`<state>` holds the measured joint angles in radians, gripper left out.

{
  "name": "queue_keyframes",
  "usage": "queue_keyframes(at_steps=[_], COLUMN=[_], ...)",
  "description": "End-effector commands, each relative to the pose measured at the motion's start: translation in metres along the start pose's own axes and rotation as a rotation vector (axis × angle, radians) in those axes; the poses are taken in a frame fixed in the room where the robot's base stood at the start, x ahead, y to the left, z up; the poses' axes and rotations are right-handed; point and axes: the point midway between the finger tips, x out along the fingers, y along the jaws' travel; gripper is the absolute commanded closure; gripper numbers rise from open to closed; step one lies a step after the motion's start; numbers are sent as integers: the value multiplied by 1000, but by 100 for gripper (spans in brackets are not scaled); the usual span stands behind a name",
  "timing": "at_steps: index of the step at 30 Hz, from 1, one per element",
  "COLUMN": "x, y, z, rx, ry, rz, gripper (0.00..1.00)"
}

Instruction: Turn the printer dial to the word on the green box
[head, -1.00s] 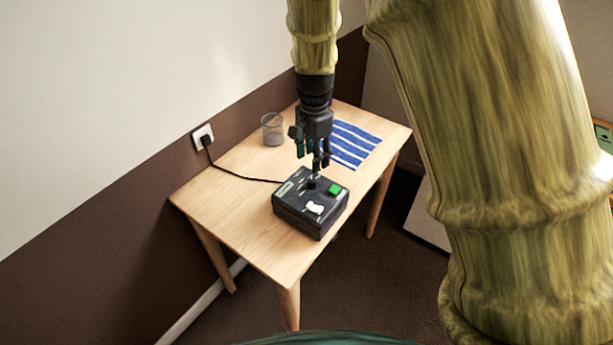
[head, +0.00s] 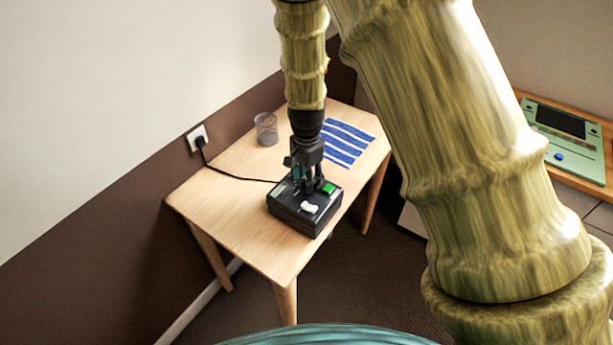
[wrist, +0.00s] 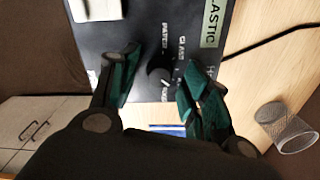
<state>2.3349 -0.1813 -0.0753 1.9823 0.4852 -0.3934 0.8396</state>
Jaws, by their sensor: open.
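My gripper (head: 314,188) is pointed down over the device. In the wrist view my gripper (wrist: 160,64) is open, with one finger on each side of the dial. I cannot tell where the dial points or whether the fingers touch it.
A wire mesh cup (head: 266,130) and a blue-and-white striped cloth (head: 345,142) lie behind the device. A black cord runs to a wall socket (head: 198,138). A pale green console (head: 567,140) with a dark screen stands on another surface at right. The table's front left is clear.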

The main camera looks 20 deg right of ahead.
Motion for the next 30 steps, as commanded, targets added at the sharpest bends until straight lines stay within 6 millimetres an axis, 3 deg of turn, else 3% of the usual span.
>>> queue_keyframes(at_steps=[4, 10, 12, 22, 30], x=[0, 0, 0, -1, -2], y=[0, 0, 0, 0, 0], z=[0, 0, 0, 0, 0], rx=[0, 0, 0, -42, -208], ry=[0, 0, 0, 0, -1], rz=[0, 0, 0, 0, 0], gripper=[56, 92, 100, 100, 100])
